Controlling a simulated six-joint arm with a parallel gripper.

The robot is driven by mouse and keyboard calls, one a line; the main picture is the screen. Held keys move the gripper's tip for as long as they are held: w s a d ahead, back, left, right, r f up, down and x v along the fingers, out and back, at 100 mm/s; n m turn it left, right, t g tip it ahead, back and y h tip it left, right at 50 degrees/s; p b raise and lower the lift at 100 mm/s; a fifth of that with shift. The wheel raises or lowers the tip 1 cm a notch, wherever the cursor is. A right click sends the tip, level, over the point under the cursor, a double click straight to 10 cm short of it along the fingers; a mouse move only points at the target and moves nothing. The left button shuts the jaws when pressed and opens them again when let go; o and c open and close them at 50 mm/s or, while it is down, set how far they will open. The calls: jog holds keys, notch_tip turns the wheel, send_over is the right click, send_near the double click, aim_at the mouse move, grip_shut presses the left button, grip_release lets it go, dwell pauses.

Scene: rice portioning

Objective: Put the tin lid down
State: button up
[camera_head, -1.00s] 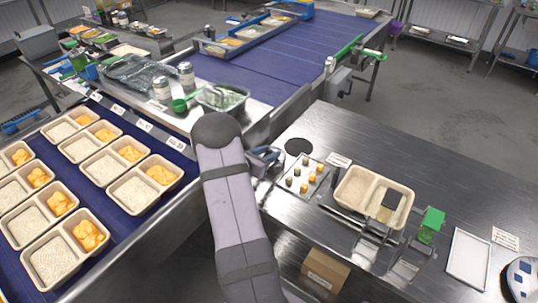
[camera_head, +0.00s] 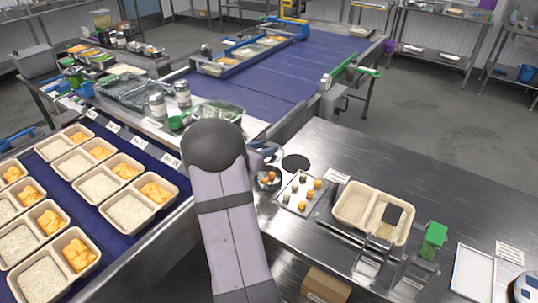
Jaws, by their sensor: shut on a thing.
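My gripper (camera_head: 264,152) is just right of my arm's rounded wrist, above the near left part of the steel table. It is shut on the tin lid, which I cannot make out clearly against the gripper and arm. A round dark tin (camera_head: 261,184) stands just below the gripper in the picture, open at the top, with orange and pale pieces inside. My arm hides part of its left side. A flat black disc (camera_head: 295,162) lies on the table to the right of the gripper.
A tray (camera_head: 288,208) with several small pieces lies right of the tin. Further right are a two-compartment container (camera_head: 345,216) on a metal stand, a green-topped device (camera_head: 434,234) and a white tray (camera_head: 471,276). Left is a blue conveyor (camera_head: 130,240) with filled containers. Bare steel lies behind the disc.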

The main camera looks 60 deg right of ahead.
jog(key=s+d+f+m+g+b, duration=0.2)
jog(key=s+d+f+g+b, duration=0.1)
jog(key=s+d+f+b, duration=0.5)
jog(key=w+d+r, duration=0.1)
jog(key=d+r, duration=0.5)
jog(key=shift+w+f+n+t, duration=0.35)
jog(key=shift+w+f+t, duration=0.2)
jog(key=shift+f, duration=1.05)
jog(key=shift+w+f+n+t, duration=0.3)
jog(key=shift+w+f+t, duration=0.25)
jog(key=shift+f, duration=1)
jog(key=shift+w+f+n+t, duration=0.4)
jog(key=shift+w+f, duration=0.25)
jog(key=shift+f, duration=0.95)
jog(key=shift+f+b, duration=0.4)
jog(key=shift+b, duration=0.15)
